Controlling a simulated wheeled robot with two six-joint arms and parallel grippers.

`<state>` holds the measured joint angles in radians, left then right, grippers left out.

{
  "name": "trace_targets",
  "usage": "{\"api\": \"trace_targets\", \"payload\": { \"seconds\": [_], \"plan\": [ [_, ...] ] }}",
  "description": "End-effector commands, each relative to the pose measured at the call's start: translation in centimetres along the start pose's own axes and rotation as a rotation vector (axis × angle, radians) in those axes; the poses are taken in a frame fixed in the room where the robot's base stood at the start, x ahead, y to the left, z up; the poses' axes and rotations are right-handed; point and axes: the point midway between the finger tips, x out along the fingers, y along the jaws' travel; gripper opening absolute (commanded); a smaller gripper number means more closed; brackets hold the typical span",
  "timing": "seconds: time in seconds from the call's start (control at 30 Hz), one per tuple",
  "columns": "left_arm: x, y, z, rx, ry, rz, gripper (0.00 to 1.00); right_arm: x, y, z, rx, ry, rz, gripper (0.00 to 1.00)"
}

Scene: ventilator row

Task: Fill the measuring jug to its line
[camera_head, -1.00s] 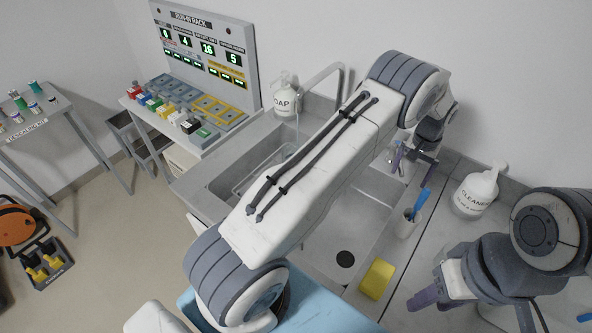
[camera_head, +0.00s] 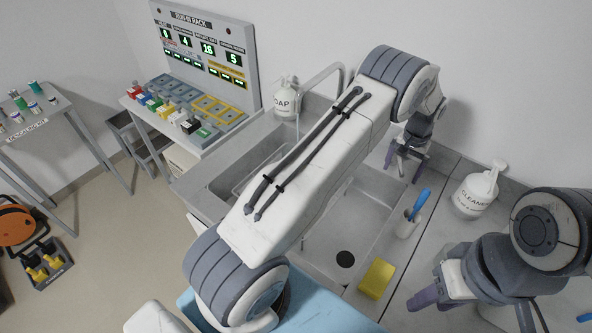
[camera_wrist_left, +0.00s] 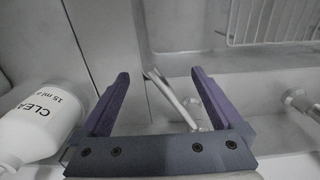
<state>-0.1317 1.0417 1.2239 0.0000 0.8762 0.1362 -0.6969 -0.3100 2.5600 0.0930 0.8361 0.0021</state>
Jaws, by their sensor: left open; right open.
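I do not see a measuring jug in either view; my left arm covers part of the sink. The sink (camera_head: 338,232) is a steel basin with a dark round drain, and a curved metal spout (camera_head: 322,76) rises behind it. My left gripper (camera_head: 403,166) is open at the back right of the sink. In the left wrist view its purple fingers (camera_wrist_left: 160,76) stand apart, with a thin grey metal lever (camera_wrist_left: 166,90) showing between them; contact cannot be told. A round metal fitting (camera_wrist_left: 299,101) is to the right. My right gripper (camera_head: 471,314) is open and empty at the lower right.
A soap bottle (camera_head: 285,101) stands by the spout. A cleaner bottle (camera_head: 475,192) stands on the right counter; it also shows in the wrist view (camera_wrist_left: 38,118). A cup with a blue-handled brush (camera_head: 408,224) and a yellow sponge (camera_head: 377,279) sit right of the basin.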

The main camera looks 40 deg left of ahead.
Motion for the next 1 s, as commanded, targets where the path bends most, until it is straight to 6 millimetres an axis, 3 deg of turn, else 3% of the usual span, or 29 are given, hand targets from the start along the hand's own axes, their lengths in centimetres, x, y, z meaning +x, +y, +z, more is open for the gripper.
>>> {"api": "trace_targets", "payload": {
  "seconds": [0.6,1.0],
  "plan": [
    [-0.1,-7.2,0.0,-0.001,0.001,0.000,1.00,-0.1,0.0,0.0,0.000,0.000,0.000,0.45],
    [0.0,-7.7,0.0,0.001,0.001,0.000,1.00,-0.1,0.0,0.0,0.000,0.000,0.000,0.45]
  ]
}}
